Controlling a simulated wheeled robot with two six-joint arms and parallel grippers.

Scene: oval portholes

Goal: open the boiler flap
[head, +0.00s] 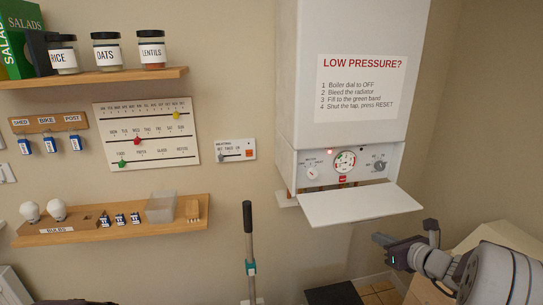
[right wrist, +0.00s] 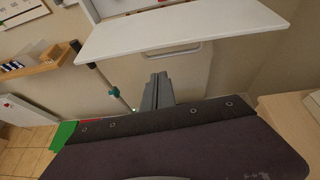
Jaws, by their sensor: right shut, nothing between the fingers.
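The white boiler (head: 352,60) hangs on the wall in the head view. Its boiler flap (head: 360,206) is folded down and sticks out from the lower front, baring the control panel (head: 345,166) with dials, a gauge and a red button. My left gripper is not in view.
Shelves with jars (head: 107,50) and bulbs (head: 57,209) are on the left wall. A small wall switch box (head: 236,150) is left of the boiler. A pole with a black grip (head: 248,218) stands below. A beige box (head: 510,232) is at the right.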

